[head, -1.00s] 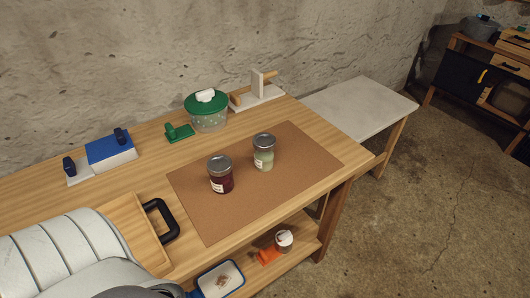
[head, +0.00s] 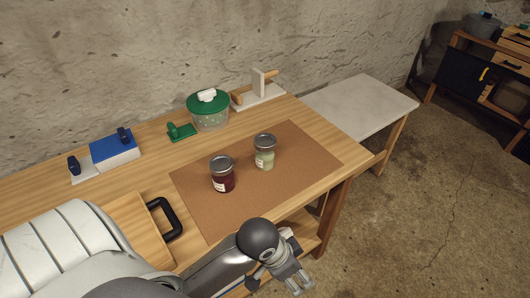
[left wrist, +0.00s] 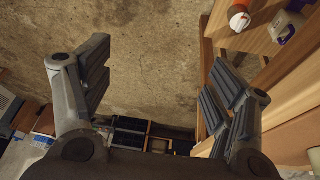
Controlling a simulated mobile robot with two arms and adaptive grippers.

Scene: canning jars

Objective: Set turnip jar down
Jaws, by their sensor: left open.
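Two lidded glass jars stand upright and apart on a brown mat (head: 220,213) on the wooden bench. One jar holds dark red contents (head: 222,177); the other holds pale greenish contents (head: 264,155). I cannot tell from the labels which is the turnip jar. My left gripper (head: 298,281) is in front of the bench's front edge, below its top and clear of both jars. In the left wrist view it is open (left wrist: 155,65), with nothing between its fingers, over bare floor. My right gripper is not in view.
A green-lidded tub (head: 209,111), a small green tool (head: 181,132), a blue-topped block (head: 114,147) and a wooden-handled stand (head: 257,92) line the bench's back. An orange-and-white item (left wrist: 239,17) and a pale container (left wrist: 285,26) show at the wrist view's upper right.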

